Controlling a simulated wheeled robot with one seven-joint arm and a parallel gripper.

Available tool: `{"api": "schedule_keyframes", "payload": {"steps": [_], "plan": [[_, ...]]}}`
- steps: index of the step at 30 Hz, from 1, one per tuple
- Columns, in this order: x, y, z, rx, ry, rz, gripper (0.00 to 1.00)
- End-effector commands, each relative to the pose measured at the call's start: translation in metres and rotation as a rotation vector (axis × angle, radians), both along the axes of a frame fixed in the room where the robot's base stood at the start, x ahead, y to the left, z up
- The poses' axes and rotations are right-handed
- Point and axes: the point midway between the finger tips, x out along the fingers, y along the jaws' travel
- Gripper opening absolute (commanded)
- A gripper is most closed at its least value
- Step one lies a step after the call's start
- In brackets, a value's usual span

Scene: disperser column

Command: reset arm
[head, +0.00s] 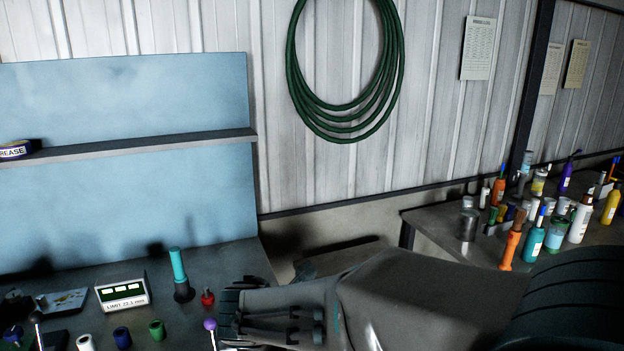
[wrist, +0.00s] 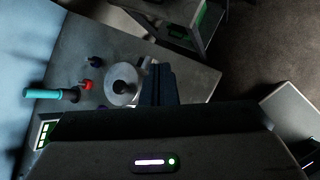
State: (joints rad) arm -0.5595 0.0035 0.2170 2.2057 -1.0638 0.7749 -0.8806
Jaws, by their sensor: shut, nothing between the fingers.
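My arm reaches from the lower right of the head view towards the left, low over the bench (head: 235,262). My gripper (head: 228,318) is at its left end, close to a purple-topped knob (head: 210,325) on a thin stem. In the wrist view the dark fingers of my gripper (wrist: 157,84) are together, with nothing held between them. They show beside a round grey disc (wrist: 122,85). I cannot tell whether they touch anything there. My arm hides part of the bench's right side in the head view.
A teal-handled tool (head: 178,268), a red knob (head: 207,298) and a digital limit display (head: 122,293) stand on the bench. Green and blue caps are in front. A second table (head: 425,220) at right holds many bottles. A green hose (head: 345,135) hangs on the wall.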

Motion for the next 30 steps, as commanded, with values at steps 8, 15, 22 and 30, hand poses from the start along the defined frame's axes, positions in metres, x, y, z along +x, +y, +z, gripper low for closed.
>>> {"api": "schedule_keyframes", "payload": {"steps": [8, 15, 22, 30], "plan": [[-0.064, -0.155, 0.009, 0.603, 0.002, -0.993, 0.0], [-0.132, -0.202, 0.003, 1.102, -0.025, -1.714, 0.0], [-0.156, -0.205, 0.002, 1.334, -0.022, -2.018, 0.0], [-0.157, -0.204, 0.002, 1.346, -0.021, -2.034, 0.0]]}}
